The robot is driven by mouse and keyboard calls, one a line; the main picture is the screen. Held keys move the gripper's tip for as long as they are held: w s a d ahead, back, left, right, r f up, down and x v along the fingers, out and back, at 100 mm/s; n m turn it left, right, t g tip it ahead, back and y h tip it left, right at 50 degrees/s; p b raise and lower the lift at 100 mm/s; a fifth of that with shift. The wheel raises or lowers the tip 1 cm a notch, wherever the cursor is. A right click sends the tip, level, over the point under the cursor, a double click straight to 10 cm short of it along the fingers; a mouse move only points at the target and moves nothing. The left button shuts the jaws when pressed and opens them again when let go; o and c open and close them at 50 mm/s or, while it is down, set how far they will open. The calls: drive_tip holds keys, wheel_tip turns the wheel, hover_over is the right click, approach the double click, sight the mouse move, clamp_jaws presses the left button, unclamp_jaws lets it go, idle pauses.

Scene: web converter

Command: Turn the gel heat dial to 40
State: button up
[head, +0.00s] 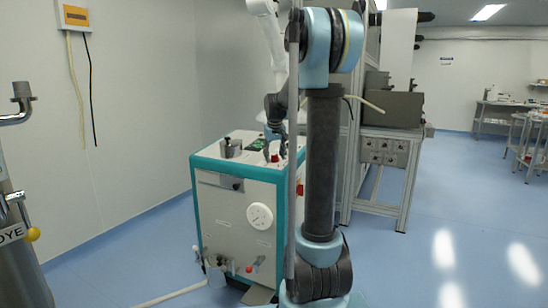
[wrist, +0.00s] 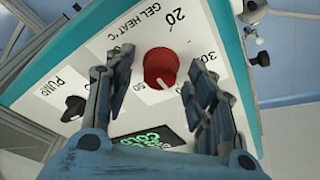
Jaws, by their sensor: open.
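The red gel heat dial (wrist: 160,68) is on the white panel with the label "GEL HEAT °C" beside it. The numbers 20, 30 and 50 can be read around it; part of the scale at right is behind a finger. A short white mark on the dial points toward the lower edge of the wrist view, near the 50 side. My gripper (wrist: 160,78) is open, with one finger on each side of the dial in the picture; contact is not visible. In the head view my gripper (head: 274,142) hangs over the top of the teal-and-white machine (head: 235,210).
A black pump knob (wrist: 72,108) is left of the dial, and a green-lit display (wrist: 145,142) is below it. A metal fitting (head: 230,148) stands on the machine top. A metal frame with boxes (head: 390,150) stands close at right.

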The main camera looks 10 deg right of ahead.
drive_tip(key=v, duration=1.2)
